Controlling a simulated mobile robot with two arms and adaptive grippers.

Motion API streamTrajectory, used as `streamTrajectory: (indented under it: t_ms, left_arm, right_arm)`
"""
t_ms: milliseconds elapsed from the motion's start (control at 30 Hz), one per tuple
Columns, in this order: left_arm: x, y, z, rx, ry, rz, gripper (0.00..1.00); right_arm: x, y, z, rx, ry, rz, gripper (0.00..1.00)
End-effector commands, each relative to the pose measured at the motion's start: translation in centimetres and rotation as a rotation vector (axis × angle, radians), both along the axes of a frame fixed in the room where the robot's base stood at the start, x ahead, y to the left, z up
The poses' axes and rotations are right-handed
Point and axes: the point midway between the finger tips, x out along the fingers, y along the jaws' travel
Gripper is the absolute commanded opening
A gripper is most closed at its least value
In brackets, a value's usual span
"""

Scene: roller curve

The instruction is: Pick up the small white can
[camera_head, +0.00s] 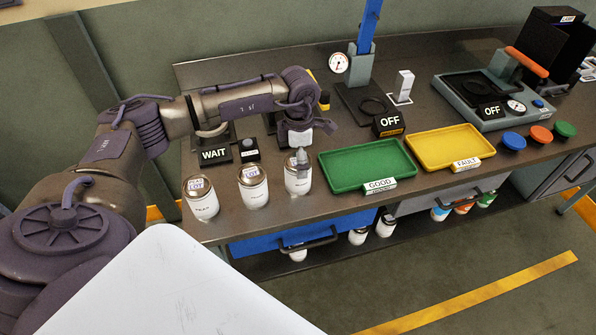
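Three white cans with dark lids and labels stand in a row at the table's front left edge: a left can (201,199), a middle can (253,188) and a right can (297,182). My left gripper (302,164) points down at the right can and overlaps its top in the picture. Its fingers are small and seen from one side, so I cannot tell whether they are open, shut or touching the can. Several more white cans (358,236) stand below the tabletop. My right gripper is out of view.
A green GOOD tray (345,185) and a yellow FAULT tray (473,135) lie empty to the right. A WAIT sign (214,155) stands behind the cans. A gauge press (360,75) and a grey OFF station (500,105) stand farther back. Coloured discs (541,134) sit at the right edge.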

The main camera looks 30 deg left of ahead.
Motion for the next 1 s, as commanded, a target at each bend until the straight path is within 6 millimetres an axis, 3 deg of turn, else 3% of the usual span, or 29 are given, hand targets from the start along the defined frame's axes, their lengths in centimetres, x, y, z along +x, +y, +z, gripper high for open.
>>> streamTrajectory:
  t_ms: [133,300,567,1000]
  left_arm:
    - [-0.1,0.3,-1.9,0.000,0.007,0.001,1.00]
    - [0.0,0.2,-4.0,0.000,0.003,-0.001,1.00]
    - [0.0,0.2,-4.4,0.000,0.001,-0.001,1.00]
    - [0.0,0.2,-4.3,0.000,0.001,0.000,0.27]
  right_arm:
    - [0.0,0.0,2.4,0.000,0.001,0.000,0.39]
    - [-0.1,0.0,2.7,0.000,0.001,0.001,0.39]
    - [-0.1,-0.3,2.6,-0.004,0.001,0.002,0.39]
    - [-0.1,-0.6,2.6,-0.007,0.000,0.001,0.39]
